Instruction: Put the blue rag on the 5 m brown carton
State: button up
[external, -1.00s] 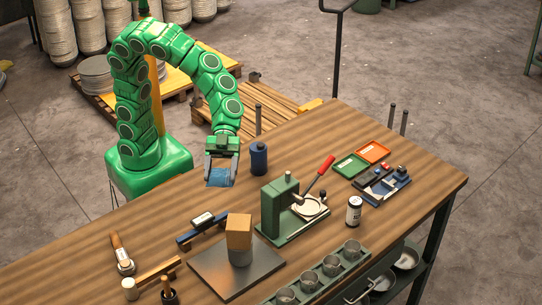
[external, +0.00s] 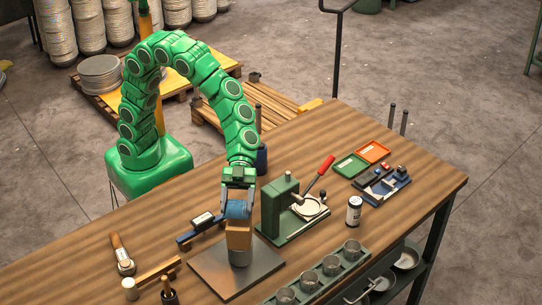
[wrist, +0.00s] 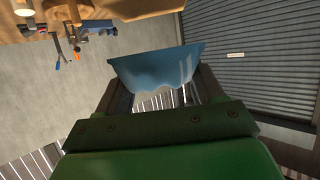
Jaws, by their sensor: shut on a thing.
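The blue rag (external: 238,210) is between the fingers of my gripper (external: 238,204), which is shut on it. In the wrist view the rag (wrist: 158,66) spreads beyond my gripper's fingertips (wrist: 158,92). The brown carton (external: 239,236) stands on a grey cylinder on a flat metal plate. In the external view the rag hangs at the carton's top and covers part of it. I cannot tell whether the rag touches the carton.
The metal plate (external: 222,281) lies on the wooden table (external: 320,130). A green press (external: 283,212) with a red-handled lever stands close to the right. A blue bar (external: 200,230) lies to the left. A rack of metal cups (external: 318,279) is at the front.

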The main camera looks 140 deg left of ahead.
aim_at(237, 217)
jog(key=shift+w+f, duration=0.25)
jog(key=shift+f, duration=1.45)
jog(key=shift+f, duration=0.1)
jog(key=o, duration=1)
jog(key=shift+s+a, duration=0.1)
jog(key=shift+s, duration=0.05)
jog(key=shift+v, duration=5.9)
jog(key=shift+r, duration=0.25)
